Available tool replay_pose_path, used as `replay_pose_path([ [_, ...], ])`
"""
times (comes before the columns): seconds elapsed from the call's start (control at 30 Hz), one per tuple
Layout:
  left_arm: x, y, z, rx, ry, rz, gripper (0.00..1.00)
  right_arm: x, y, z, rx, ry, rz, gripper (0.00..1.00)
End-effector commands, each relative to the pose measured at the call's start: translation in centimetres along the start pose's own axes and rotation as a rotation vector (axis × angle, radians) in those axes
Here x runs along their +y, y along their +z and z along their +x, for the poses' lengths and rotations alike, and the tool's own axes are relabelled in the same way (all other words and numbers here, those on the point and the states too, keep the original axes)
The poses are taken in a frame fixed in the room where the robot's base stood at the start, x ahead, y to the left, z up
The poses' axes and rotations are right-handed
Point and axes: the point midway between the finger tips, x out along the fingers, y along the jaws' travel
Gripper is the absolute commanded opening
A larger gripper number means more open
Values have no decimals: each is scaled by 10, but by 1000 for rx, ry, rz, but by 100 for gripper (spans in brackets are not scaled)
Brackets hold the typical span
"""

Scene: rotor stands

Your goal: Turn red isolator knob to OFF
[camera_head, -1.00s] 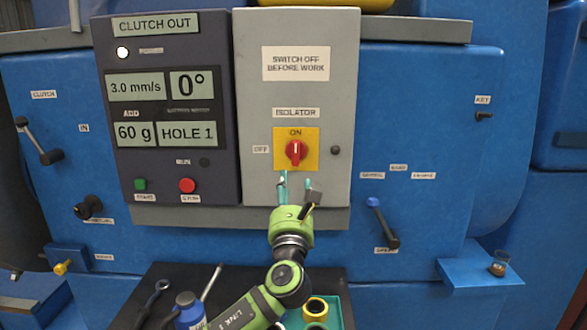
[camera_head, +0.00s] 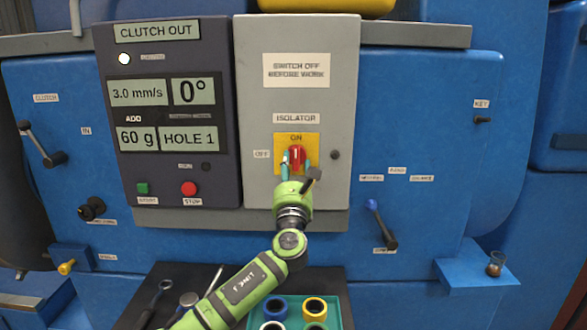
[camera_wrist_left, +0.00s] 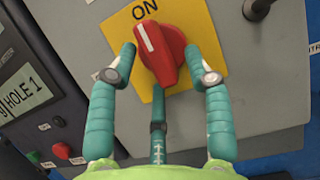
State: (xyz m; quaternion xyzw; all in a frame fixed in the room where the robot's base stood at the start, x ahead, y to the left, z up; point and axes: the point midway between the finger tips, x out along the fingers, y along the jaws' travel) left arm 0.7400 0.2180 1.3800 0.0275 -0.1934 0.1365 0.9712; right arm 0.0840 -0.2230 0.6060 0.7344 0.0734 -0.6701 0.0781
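The red isolator knob (camera_head: 297,154) sits on a yellow plate (camera_head: 312,139) on the grey cabinet. Its white line points up toward the ON label. OFF is printed to the left of the plate. My left gripper (camera_head: 297,161) reaches up to the knob from below, with its teal fingers open. In the left wrist view, the knob (camera_wrist_left: 166,55) lies between the spread fingers of the left gripper (camera_wrist_left: 163,54), one on each side and another below. Small gaps seem to remain; contact is not clear. My right gripper is not in view.
The dark control panel (camera_head: 222,170) with displays, a green START button (camera_head: 142,188) and a red STOP button (camera_head: 189,188) stands to the left. A small dark round part (camera_head: 335,155) is right of the knob. Below are a dark bench and a teal tray (camera_head: 337,306) of rings.

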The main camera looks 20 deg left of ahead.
Motion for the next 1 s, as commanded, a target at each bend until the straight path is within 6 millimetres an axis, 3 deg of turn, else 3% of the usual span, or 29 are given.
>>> replay_pose_path([
  [0.03,0,0,0,0,0,0,28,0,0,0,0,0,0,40],
  [0.1,0,0,0,0,0,0,0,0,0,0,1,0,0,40],
  [0.57,-2,-2,-1,0,17,-46,0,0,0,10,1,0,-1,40],
  [1.0,-9,-5,-3,-1,145,-354,0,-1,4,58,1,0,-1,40],
])
